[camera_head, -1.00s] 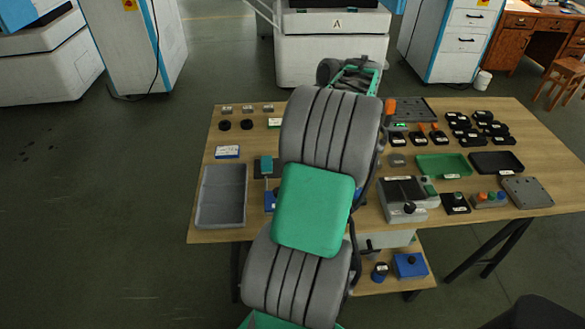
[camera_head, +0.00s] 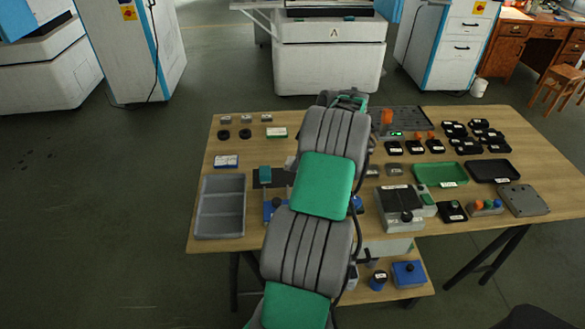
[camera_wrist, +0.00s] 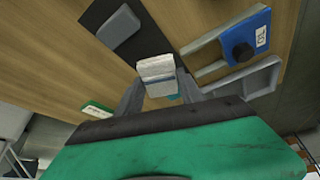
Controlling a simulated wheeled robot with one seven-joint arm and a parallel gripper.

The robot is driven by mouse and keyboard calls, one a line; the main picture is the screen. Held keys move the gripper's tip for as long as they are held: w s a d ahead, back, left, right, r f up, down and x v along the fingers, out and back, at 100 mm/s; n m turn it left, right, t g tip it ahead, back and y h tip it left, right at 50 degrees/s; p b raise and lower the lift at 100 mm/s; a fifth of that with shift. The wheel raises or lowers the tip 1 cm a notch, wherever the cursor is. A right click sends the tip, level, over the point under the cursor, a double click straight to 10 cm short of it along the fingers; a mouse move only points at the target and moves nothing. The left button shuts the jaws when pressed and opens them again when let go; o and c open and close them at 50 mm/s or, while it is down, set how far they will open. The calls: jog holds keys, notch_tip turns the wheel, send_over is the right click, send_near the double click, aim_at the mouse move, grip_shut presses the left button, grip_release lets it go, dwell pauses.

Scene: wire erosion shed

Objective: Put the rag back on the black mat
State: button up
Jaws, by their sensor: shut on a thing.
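My gripper (camera_wrist: 160,92) is shut on a pale grey-white folded rag (camera_wrist: 157,68) with a bluish band, at the centre of the wrist view. I cannot tell whether the rag touches the table. My gripper and the rag are hidden behind my arm there.
A blue block with a black knob (camera_wrist: 244,50) and a grey frame (camera_wrist: 207,55) lie right of the rag in the wrist view. A green-white box (camera_wrist: 97,108) is at lower left. In the head view, a grey tray (camera_head: 220,232) stands left and a green tray (camera_head: 440,174) right.

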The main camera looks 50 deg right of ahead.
jog(key=shift+w+d+f, duration=0.1)
jog(key=shift+w+f, duration=0.95)
jog(key=shift+f, duration=0.15)
jog(key=shift+w+f+p, duration=0.2)
jog(key=shift+f+p, duration=0.25)
jog(key=shift+f, duration=1.5)
jog(key=o, duration=1.3)
jog(key=shift+r, duration=0.1)
